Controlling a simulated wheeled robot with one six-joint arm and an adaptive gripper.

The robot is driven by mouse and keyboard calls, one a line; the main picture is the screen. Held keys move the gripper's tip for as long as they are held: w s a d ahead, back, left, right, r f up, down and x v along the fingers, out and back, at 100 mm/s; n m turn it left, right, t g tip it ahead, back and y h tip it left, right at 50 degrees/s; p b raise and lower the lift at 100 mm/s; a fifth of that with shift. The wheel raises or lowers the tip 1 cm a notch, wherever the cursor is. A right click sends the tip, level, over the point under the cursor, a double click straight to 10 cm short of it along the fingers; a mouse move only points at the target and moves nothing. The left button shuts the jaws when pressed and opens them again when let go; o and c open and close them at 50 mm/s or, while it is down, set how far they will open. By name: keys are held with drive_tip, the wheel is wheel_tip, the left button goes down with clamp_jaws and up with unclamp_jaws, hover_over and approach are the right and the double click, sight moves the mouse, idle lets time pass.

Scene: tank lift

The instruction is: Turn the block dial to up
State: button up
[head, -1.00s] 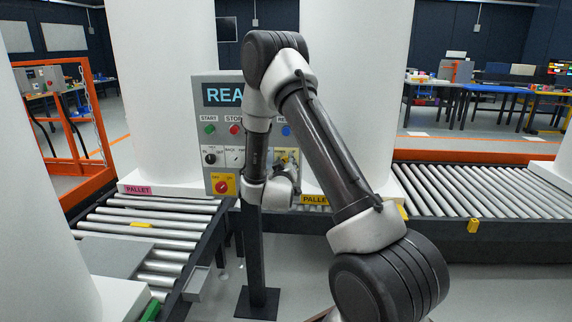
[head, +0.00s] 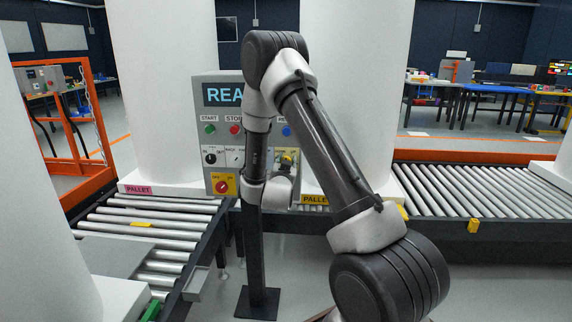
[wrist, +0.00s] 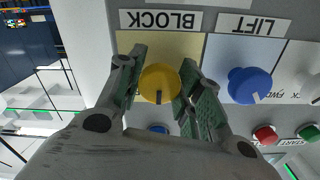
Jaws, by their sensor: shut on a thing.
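The block dial (wrist: 159,84) is a round yellow knob on a pale yellow plate, under an upside-down BLOCK label (wrist: 160,20) in the wrist view. Its dark mark points down in that picture, away from the label and towards the button row, which is up on the panel. My gripper (wrist: 162,78) is shut on the dial, one finger on each side. In the head view the dial's yellow plate (head: 287,157) shows at the panel's right, partly hidden by my arm, and the fingers are hard to make out.
The grey control panel (head: 201,119) stands on a dark post. Beside the block dial is a blue lift dial (wrist: 249,86). A red button (wrist: 265,135) and a green button (wrist: 308,132) are close by. Roller conveyors (head: 480,188) and large white tanks (head: 160,90) surround the panel.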

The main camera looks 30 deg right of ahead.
drive_tip(key=m, duration=0.4)
drive_tip(key=shift+m, duration=1.8)
drive_tip(key=o, duration=1)
drive_tip(key=shift+o, duration=0.2)
drive_tip(key=v, duration=1.2)
